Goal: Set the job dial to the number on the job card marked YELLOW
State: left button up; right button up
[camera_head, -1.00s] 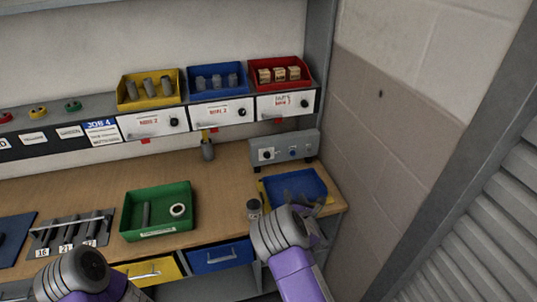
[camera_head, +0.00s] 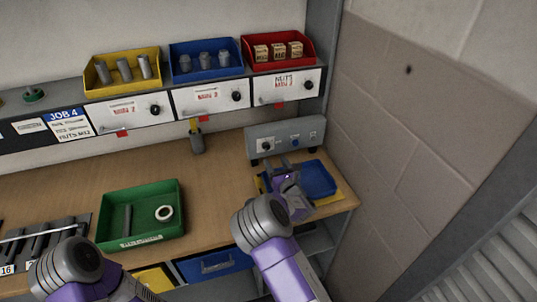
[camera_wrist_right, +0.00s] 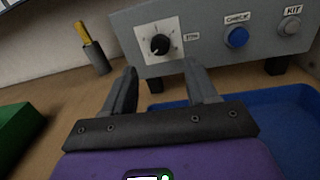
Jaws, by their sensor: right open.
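The job dial (camera_head: 267,146) is a black knob on a white plate on the grey control box. In the right wrist view the dial (camera_wrist_right: 160,45) shows close up, but its numbers are too small to read. My right gripper (camera_head: 281,166) is open in front of the box. In the right wrist view its fingers (camera_wrist_right: 160,72) are spread below the dial, with nothing between them. A job card (camera_head: 69,124) with a blue header reading JOB 4 hangs on the shelf front; no yellow-headed card shows. My left arm is at lower left; its gripper is out of view.
A blue tray (camera_head: 318,178) lies on the bench under and right of my right gripper. The control box also has a blue CHECK button (camera_wrist_right: 236,37) and a grey KIT button (camera_wrist_right: 289,26). A grey cup (camera_head: 197,144) and a green tray (camera_head: 110,199) stand to the left.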

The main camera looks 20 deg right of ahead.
aim_at(267, 148)
jog(key=shift+w+a, duration=0.2)
jog(key=shift+w, duration=1.55)
jog(key=shift+w+a, duration=0.15)
jog(key=shift+w, duration=1.6)
jog(key=c, duration=1.1)
